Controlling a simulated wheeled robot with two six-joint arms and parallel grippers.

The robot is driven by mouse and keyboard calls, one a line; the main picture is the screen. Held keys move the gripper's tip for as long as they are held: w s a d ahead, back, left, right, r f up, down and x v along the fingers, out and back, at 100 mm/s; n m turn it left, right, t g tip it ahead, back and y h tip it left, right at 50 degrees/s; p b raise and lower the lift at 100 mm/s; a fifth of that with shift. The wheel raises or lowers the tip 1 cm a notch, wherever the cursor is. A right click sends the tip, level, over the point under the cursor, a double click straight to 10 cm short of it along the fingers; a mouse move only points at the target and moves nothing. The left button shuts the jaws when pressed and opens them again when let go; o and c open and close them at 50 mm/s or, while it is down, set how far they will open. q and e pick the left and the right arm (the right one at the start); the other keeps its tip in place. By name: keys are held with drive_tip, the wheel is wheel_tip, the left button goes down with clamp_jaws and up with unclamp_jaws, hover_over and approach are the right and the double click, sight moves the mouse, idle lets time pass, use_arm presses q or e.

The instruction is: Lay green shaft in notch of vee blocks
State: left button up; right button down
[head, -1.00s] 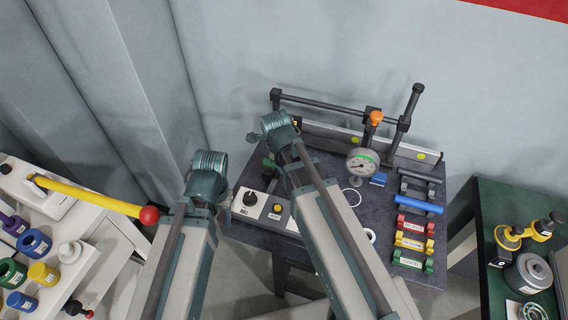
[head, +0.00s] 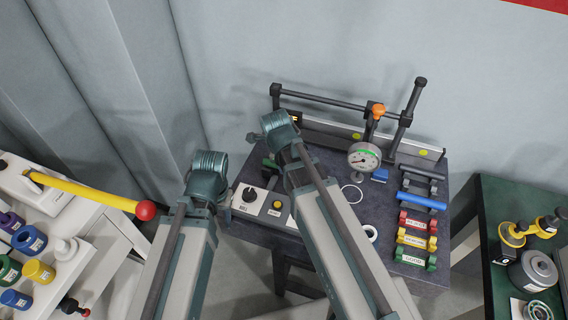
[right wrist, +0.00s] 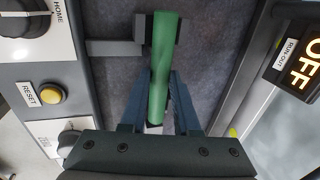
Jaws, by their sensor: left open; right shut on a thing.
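The green shaft (right wrist: 160,70) is between the two fingers of my right gripper (right wrist: 163,105) in the right wrist view, and the fingers are shut on it. Its far end lies between two dark upright prongs (right wrist: 140,28) of a block. I cannot tell whether it rests in the notch or hangs just above it. In the head view a bit of the green shaft (head: 270,162) shows beside my right arm's end, which hides most of it. My left gripper (head: 207,168) is over the left edge of the dark table, away from the shaft, and is open.
A control box (head: 250,198) with knob and yellow button stands close to the right gripper. A dial gauge (head: 364,157) on a stand, a blue bar (head: 422,201) and red, yellow and green labelled blocks (head: 415,258) are to the right. A red-tipped yellow lever (head: 90,195) reaches in from the left.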

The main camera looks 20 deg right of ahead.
drive_tip(key=shift+f, duration=0.35)
drive_tip(key=c, duration=0.6)
unclamp_jaws()
drive_tip(key=shift+o, duration=0.2)
drive_tip(key=p+v, duration=1.3)
drive_tip(key=v, duration=0.1)
drive_tip(key=shift+f, duration=0.15)
